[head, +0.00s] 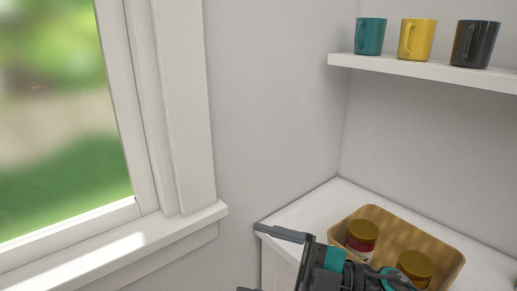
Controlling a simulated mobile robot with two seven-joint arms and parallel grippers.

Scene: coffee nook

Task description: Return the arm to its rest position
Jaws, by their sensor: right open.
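My right gripper (250,260) is at the bottom of the head view, its fingers pointing left. It is open, with the cabinet's front corner behind it, and I see nothing between its fingers. One finger shows near the white counter's (300,212) front left corner; the other is mostly cut off by the bottom edge. My right arm comes in from the lower right and hides part of the counter and tray. My left gripper is not in view.
A tan tray (440,238) on the counter holds a jar with a brown lid and red label (362,238) and another brown-lidded jar (415,264). Above, a white shelf (430,70) carries teal (371,36), yellow (417,40) and dark (475,44) mugs. A windowsill (120,245) juts out at left.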

